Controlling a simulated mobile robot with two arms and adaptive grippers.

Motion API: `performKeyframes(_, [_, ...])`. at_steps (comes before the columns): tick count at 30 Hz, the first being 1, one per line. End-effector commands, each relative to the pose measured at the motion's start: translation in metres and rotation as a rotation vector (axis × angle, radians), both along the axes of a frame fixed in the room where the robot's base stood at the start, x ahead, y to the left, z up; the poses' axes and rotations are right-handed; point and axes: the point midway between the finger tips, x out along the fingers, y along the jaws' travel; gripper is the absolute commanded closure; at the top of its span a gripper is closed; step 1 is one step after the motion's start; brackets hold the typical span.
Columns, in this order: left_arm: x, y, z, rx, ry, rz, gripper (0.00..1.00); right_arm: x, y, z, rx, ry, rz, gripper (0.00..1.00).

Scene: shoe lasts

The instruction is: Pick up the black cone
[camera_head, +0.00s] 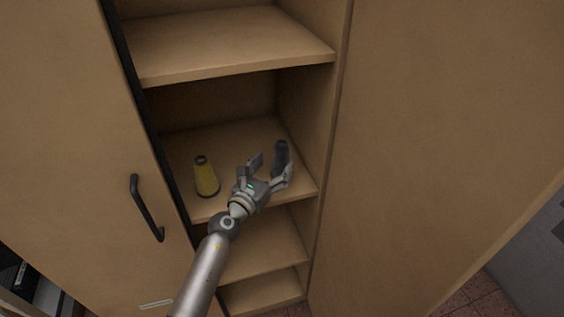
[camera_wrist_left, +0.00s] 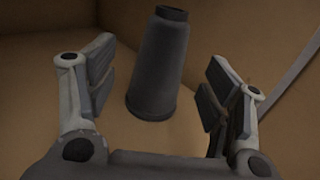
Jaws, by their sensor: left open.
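The black cone (camera_head: 281,157) stands upright on a cabinet shelf, near the right wall of the compartment, in the head view. In the left wrist view the dark cone (camera_wrist_left: 160,65) stands between and beyond my two open fingers, with a gap on each side. My left gripper (camera_head: 271,170) is open and empty in front of the cone, its fingers pointing at it. The gripper's fingers also show in the left wrist view (camera_wrist_left: 163,92). The cone's lower part is partly hidden by a finger in the head view. My right gripper is not in view.
A yellow cone (camera_head: 206,177) with a dark top and base stands on the same shelf (camera_head: 232,137), left of my gripper. Another shelf (camera_head: 225,45) lies above, and others lie below. A door with a black handle (camera_head: 147,208) stands at the left; a large wooden panel (camera_head: 440,130) at the right.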

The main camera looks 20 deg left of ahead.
Motion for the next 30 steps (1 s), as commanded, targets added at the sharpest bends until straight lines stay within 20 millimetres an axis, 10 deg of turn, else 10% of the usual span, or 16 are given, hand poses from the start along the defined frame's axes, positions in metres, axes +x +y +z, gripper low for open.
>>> performKeyframes(9, [0.038, -0.009, 0.001, -0.001, -0.002, 0.0, 0.27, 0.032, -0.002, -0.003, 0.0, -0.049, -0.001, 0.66])
performKeyframes(21, [0.05, -0.012, 0.001, -0.001, 0.0, 0.0, 0.27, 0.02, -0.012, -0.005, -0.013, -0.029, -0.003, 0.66])
performKeyframes(30, [0.05, -0.011, 0.001, -0.001, 0.0, 0.0, 0.64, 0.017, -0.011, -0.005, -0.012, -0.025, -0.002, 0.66])
